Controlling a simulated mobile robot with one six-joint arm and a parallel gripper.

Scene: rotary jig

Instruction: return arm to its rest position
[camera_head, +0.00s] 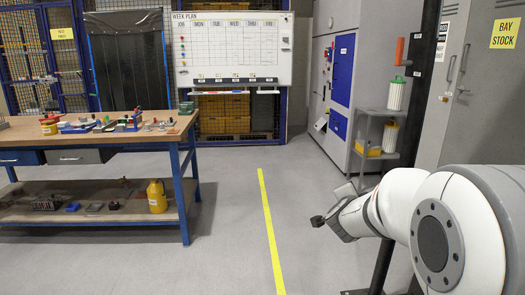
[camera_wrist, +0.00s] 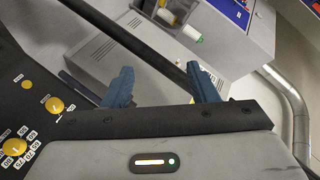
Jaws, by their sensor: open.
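My arm comes in from the right edge of the head view, white and grey, with its forearm pointing left. My gripper (camera_head: 318,221) is at its left end, above open floor and well right of the workbench. In the wrist view my gripper (camera_wrist: 162,86) shows two blue-grey fingers standing wide apart. Nothing is held between them. A dark bar crosses the wrist view diagonally behind the fingers; I cannot tell how far off it is.
A wooden-topped workbench (camera_head: 20,133) with loose parts stands at left. A yellow line (camera_head: 268,225) runs along the clear floor. Grey cabinets (camera_head: 355,75) and a small shelf stand at right. In the wrist view, a dark panel with yellow knobs (camera_wrist: 55,104) lies at left.

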